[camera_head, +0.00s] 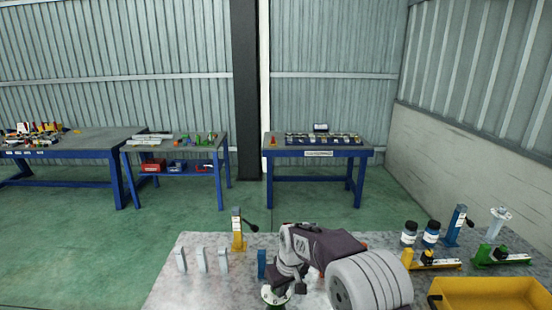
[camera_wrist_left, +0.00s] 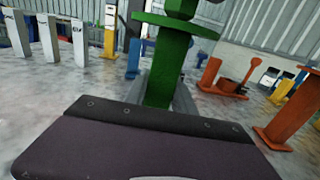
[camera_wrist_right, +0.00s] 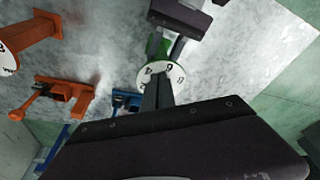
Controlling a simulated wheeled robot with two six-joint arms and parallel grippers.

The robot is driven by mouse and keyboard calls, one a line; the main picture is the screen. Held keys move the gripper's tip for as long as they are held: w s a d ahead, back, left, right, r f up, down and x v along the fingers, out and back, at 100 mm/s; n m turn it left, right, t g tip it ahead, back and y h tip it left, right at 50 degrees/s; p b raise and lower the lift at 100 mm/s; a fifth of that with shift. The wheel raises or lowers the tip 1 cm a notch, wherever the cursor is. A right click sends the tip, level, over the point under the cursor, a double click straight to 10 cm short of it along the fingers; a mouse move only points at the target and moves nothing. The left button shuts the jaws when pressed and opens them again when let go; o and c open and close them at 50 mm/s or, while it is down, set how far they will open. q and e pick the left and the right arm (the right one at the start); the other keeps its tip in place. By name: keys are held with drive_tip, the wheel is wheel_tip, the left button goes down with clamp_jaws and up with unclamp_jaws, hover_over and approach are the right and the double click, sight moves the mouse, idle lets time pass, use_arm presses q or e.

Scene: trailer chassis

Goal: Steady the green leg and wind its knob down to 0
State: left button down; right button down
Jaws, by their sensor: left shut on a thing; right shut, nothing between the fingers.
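The green leg (camera_wrist_left: 168,62) stands upright in front of my left gripper (camera_wrist_left: 178,98), with its wide green flange above the fingers. My left gripper is shut on the leg's post. In the right wrist view the leg's white numbered dial (camera_wrist_right: 174,72) faces up, and green parts of the leg (camera_wrist_right: 154,46) show behind it. My right gripper (camera_wrist_right: 157,82) is shut and empty, its fingertips over the dial's middle. The knob is hidden there, so I cannot tell its reading or whether I touch it. The dial also shows in the head view (camera_head: 275,296), under my right gripper (camera_head: 281,287).
Grey posts (camera_head: 202,260) and a yellow leg with a dark handle (camera_head: 238,231) stand at the table's left. Orange pieces (camera_wrist_left: 286,115) stand near the leg.

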drive_tip(key=shift+w+d, duration=0.15)
drive_tip(key=shift+w, duration=0.2)
idle(0.5)
drive_tip(key=shift+s+d, duration=0.2)
drive_tip(key=shift+s, duration=0.15)
drive_tip(key=w+v, duration=0.1)
drive_tip(key=v, duration=0.4)
drive_tip(key=shift+a+r, duration=0.3)
drive_tip(key=shift+r, duration=0.25)
drive_tip(key=shift+s+x, duration=0.2)
drive_tip(key=shift+x, duration=0.8)
drive_tip(key=shift+s+x, duration=0.15)
drive_tip(key=shift+x, duration=0.8)
drive_tip(key=shift+s+x, duration=0.2)
drive_tip(key=shift+x, duration=0.8)
drive_tip(key=shift+s+f, duration=0.1)
